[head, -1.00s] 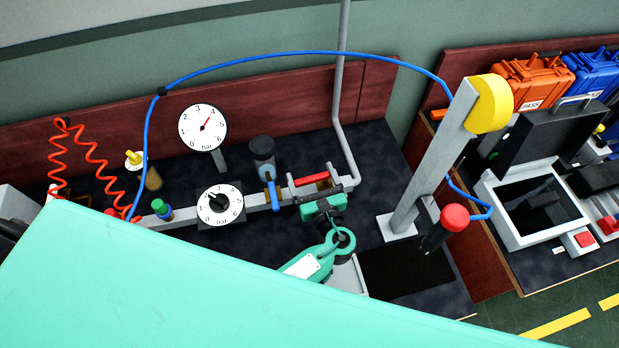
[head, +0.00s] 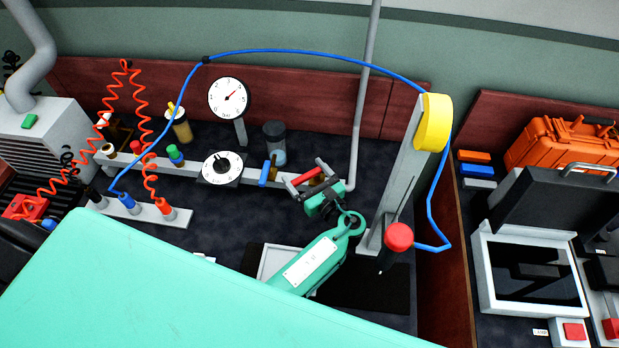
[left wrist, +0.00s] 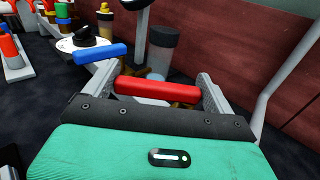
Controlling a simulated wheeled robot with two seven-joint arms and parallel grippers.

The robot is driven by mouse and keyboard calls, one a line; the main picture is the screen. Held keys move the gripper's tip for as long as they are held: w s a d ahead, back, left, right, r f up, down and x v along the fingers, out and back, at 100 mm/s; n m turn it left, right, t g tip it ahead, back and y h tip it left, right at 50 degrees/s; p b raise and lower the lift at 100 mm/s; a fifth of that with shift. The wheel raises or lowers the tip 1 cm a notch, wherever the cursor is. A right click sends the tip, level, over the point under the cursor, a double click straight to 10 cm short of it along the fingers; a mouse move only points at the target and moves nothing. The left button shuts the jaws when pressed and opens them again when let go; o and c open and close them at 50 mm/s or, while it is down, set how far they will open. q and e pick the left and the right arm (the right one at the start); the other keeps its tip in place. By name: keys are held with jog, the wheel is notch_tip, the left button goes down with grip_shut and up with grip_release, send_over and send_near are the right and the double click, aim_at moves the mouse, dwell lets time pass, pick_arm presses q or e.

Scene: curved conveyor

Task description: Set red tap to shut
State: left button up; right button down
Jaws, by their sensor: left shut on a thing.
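The red tap handle (head: 307,176) sits on the grey pipe at the right end of the bench rig, turned at an angle to the pipe. My left gripper (head: 309,176) is shut on it, with a finger at each end of the handle. In the left wrist view, the red handle (left wrist: 157,91) lies crosswise between the two grey fingers (left wrist: 158,84). The tap body below is mostly hidden by the handle and gripper. My right gripper is in neither view.
A blue tap handle (head: 268,172) stands just left of the gripper. A round dial (head: 221,168), a gauge (head: 229,98) and a dark-topped jar (head: 275,142) are close by.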

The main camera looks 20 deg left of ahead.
aim_at(307, 176)
pick_arm(q)
jog(key=shift+d+g, duration=0.1)
jog(key=shift+g, duration=0.2)
jog(key=shift+s+n, duration=0.1)
jog(key=shift+n, duration=0.2)
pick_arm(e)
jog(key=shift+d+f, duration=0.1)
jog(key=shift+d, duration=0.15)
pick_arm(q)
jog(key=o, duration=1.2)
jog(key=shift+c, duration=0.2)
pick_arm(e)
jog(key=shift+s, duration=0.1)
pick_arm(q)
jog(key=shift+r, duration=0.15)
notch_tip(307, 176, up, 20)
jog(key=p, duration=1.7)
jog(key=shift+p, duration=0.35)
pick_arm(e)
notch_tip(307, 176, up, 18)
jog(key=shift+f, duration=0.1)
